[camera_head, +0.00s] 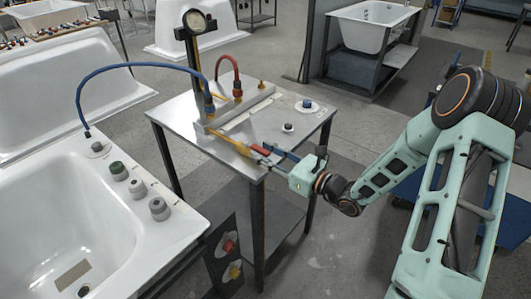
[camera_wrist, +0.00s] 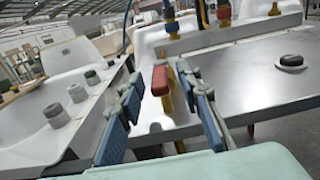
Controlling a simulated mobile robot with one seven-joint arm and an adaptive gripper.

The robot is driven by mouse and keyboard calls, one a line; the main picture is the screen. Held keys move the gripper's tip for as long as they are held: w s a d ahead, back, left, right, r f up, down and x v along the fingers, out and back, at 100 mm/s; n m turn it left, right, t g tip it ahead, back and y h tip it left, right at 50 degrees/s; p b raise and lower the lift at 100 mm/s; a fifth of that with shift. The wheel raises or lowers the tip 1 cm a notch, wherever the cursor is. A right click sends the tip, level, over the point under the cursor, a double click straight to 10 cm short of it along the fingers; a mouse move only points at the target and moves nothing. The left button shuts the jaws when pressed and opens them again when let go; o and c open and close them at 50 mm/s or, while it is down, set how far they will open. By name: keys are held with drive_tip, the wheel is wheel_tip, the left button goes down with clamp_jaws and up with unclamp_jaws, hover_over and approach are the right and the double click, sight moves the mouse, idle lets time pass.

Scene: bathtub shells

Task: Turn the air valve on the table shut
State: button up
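The air valve shows a red handle (camera_head: 260,150) at the end of a yellow pipe (camera_head: 230,143) near the front edge of the metal table (camera_head: 310,122). In the wrist view the red handle (camera_wrist: 160,80) stands upright, with yellow parts beside and below it. My gripper (camera_head: 272,155) reaches in from the right, level with the table's front edge. In the wrist view its two blue-padded fingers (camera_wrist: 160,88) are apart, one on each side of the red handle. Gaps show on both sides, so I see no grip. The valve's body is partly hidden.
A round gauge (camera_head: 196,21) stands on a post at the table's back. A blue hose (camera_head: 130,66) arches to the white tub (camera_head: 50,215) on the left, which carries several grey knobs.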

clamp_jaws()
